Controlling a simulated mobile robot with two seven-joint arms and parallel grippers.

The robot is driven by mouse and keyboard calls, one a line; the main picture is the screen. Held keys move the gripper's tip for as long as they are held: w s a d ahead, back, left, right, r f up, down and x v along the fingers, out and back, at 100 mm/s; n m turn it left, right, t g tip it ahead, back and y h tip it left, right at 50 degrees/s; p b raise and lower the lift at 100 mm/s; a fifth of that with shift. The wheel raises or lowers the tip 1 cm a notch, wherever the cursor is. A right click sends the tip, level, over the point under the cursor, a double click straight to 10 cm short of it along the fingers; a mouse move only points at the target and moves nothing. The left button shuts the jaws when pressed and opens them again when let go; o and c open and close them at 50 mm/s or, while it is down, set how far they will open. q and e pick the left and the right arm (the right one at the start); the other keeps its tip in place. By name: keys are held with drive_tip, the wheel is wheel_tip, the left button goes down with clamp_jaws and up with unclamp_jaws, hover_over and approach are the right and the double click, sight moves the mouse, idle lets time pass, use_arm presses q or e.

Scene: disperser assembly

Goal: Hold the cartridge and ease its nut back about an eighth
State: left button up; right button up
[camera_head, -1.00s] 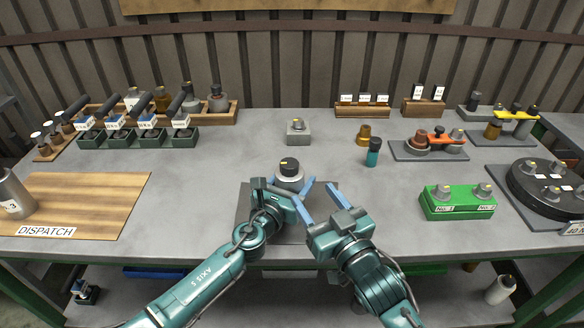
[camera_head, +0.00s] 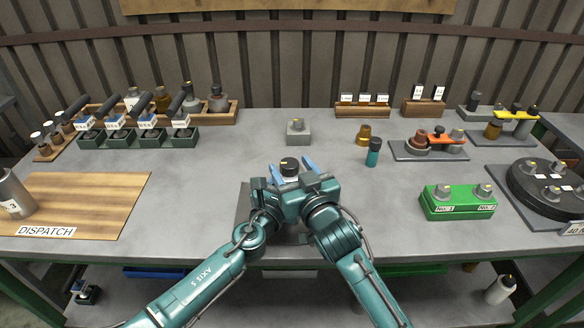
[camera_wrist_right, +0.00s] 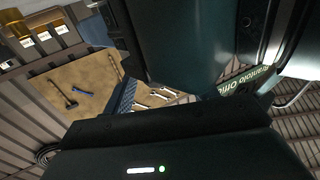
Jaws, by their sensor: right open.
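The cartridge (camera_head: 289,178) stands upright on a dark mat in the middle of the bench, with a dark round nut (camera_head: 289,165) carrying a yellow mark on top. Its lower body is mostly hidden by my grippers. My right gripper (camera_head: 290,168) is open, and its blue fingers appear on either side of the cartridge's top; I cannot tell if they touch it. My left gripper (camera_head: 268,200) is low on the near left side of the cartridge, its fingers hidden behind the right hand.
A grey block (camera_head: 298,133) stands behind the cartridge. A teal bottle (camera_head: 373,153) and a brass part (camera_head: 363,135) are to the right, with a green fixture (camera_head: 457,204) farther right. The wooden dispatch board (camera_head: 110,195) lies left. Bench between is clear.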

drive_tip(key=shift+w+a, duration=0.1)
drive_tip(key=shift+w, duration=0.1)
drive_tip(key=c, duration=1)
